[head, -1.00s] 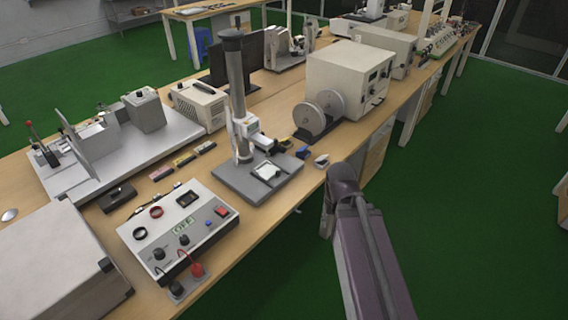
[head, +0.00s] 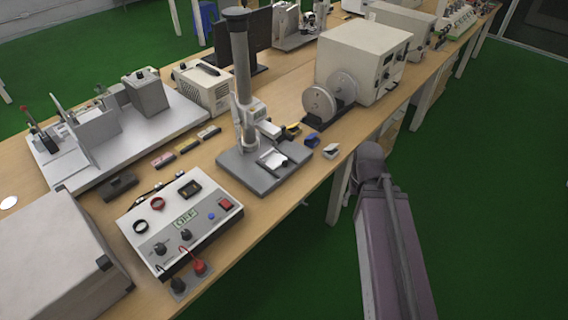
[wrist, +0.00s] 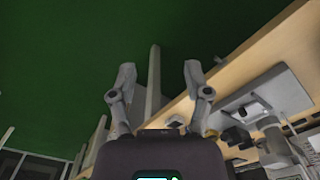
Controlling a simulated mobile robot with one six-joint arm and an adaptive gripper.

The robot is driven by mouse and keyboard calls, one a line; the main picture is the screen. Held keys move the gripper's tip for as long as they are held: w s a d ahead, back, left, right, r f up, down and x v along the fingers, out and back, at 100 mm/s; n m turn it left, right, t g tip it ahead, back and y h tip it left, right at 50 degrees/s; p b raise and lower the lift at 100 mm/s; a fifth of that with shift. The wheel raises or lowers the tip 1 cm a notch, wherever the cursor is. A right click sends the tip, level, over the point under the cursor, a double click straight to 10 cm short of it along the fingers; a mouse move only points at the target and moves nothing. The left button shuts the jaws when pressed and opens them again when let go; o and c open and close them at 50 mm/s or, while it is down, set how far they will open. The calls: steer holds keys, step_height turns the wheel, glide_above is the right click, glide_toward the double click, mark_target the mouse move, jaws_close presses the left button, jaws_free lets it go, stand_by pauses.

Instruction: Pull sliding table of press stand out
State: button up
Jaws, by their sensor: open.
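The press stand (head: 242,75) stands upright on the bench, with a dark-capped grey column and a flat grey base (head: 250,180). Its small sliding table (head: 273,159), with a white top, sits on the front part of the base below the press head. My gripper (wrist: 158,75) is open and empty in the wrist view, its two fingers apart over the green floor beside the bench edge. The stand's base shows right of the fingers in the wrist view (wrist: 285,92), apart from them. In the head view my arm hides the fingers.
A control box (head: 180,222) with knobs and a red switch lies left of the stand. A large cream machine (head: 360,60) with two discs stands to its right. Small coloured items lie near the stand. The green floor (head: 490,200) right of the bench is clear.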

steer(key=w+a+f+m+y+b, duration=0.4)
steer(key=w+a+f+m+b, duration=0.15)
steer(key=f+b, duration=0.2)
steer(key=m+t+y+b, duration=0.3)
steer(key=m+y+b, duration=1.05)
steer(key=b, duration=0.85)
glide_toward(285, 161)
steer(key=shift+h, duration=0.35)
steer(key=d, duration=0.1)
steer(key=s+d+f, duration=0.1)
steer(key=d, duration=0.1)
steer(key=shift+s+d+f, duration=0.1)
steer(key=shift+s+f, duration=0.3)
steer(key=shift+w+d+r+m+y+b, duration=0.25)
steer(key=shift+w+m+y+b, duration=0.2)
steer(key=shift+m+b, duration=0.15)
steer(key=shift+r, duration=0.1)
steer(key=shift+a, duration=0.2)
steer(key=shift+w+a, duration=0.45)
steer(key=shift+a, duration=1.75)
steer(key=shift+w+a, duration=0.45)
steer(key=shift+a, duration=1.75)
steer(key=shift+w+a, duration=0.45)
steer(key=shift+a, duration=1.8)
